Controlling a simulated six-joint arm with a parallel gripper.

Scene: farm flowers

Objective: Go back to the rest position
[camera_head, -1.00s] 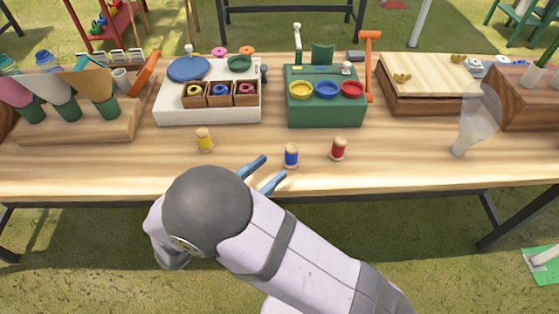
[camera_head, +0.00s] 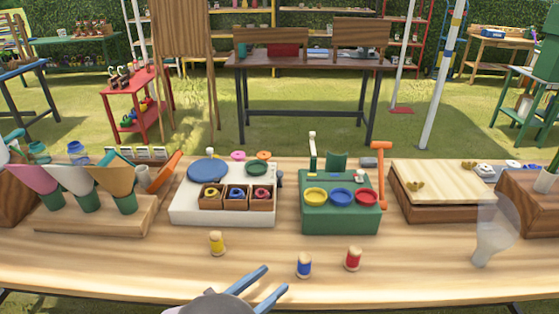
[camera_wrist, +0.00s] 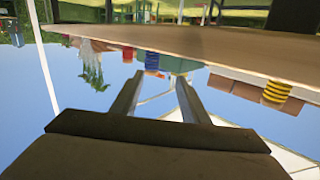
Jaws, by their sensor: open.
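My gripper (camera_head: 262,286) is at the bottom of the head view, with its two blue fingers apart and nothing between them. It also shows in the wrist view (camera_wrist: 158,92), open and empty. A blue spool (camera_head: 304,265) stands on the wooden table (camera_head: 120,262), just beyond the right fingertip in the picture and apart from it. A red spool (camera_head: 352,259) stands to its right and a yellow spool (camera_head: 217,243) to the left, both upright. In the wrist view the scene is upside down, with the yellow spool (camera_wrist: 276,92) at the right. Most of my arm is below the head view.
A white station (camera_head: 222,217) with small boxes of rings stands behind the spools. A green station (camera_head: 340,219) with three coloured dishes is beside it. Paper cones on a wooden stand (camera_head: 95,218) are at left, a wooden box (camera_head: 440,180) at right. The table's front strip is mostly clear.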

